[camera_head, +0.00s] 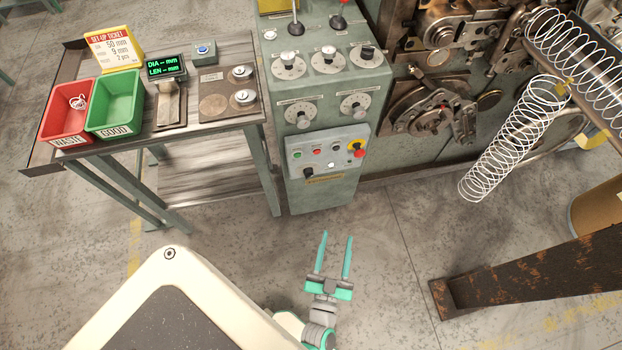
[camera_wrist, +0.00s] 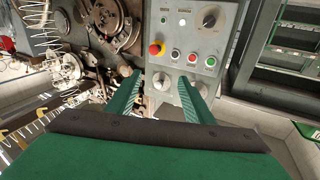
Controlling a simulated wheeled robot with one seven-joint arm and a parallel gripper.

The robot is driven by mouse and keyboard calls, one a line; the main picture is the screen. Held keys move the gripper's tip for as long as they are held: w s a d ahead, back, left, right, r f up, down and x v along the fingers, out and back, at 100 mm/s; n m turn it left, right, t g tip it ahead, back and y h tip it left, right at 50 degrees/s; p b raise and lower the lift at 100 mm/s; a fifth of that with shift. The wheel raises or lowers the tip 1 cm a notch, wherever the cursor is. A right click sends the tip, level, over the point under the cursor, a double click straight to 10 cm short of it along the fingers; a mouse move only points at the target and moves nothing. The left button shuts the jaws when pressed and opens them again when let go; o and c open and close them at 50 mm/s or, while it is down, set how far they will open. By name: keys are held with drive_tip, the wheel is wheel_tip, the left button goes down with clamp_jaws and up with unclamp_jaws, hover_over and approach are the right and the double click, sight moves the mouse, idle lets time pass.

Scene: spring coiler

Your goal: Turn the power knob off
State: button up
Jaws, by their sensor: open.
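The green pedestal of the machine carries a grey control panel (camera_head: 328,150) facing me. A black rotary knob (camera_head: 308,172) sits at the panel's lower left; its lettering is too small to read, so I cannot confirm it is the power knob. It also shows at the top right in the wrist view (camera_wrist: 209,19). The panel also has small buttons and a red emergency stop (camera_head: 358,153) on yellow. My gripper (camera_head: 337,236) is open and empty, in front of and below the panel, apart from the knob. Its fingers (camera_wrist: 160,77) point toward the pedestal in the wrist view.
Several dials (camera_head: 328,60) and levers sit higher on the pedestal. A table with a red bin (camera_head: 68,112) and a green bin (camera_head: 115,104) stands left. Coiled springs (camera_head: 515,138) and a rusty beam (camera_head: 535,272) are right. Floor before the pedestal is clear.

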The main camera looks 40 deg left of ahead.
sight(309, 173)
drive_tip(key=w+a+f+n+g+y, duration=0.2)
drive_tip(key=w+a+f, duration=0.3)
drive_tip(key=w+a, duration=0.3)
drive_tip(key=w+a+f+n+g+y, duration=0.2)
drive_tip(key=w+a+f+g+y, duration=0.2)
drive_tip(key=w+a, duration=0.4)
drive_tip(key=a, duration=0.6)
drive_tip(key=shift+f+y, duration=0.4)
drive_tip(key=shift+c, duration=1.1)
drive_tip(key=shift+d, duration=0.1)
drive_tip(key=c, duration=0.8)
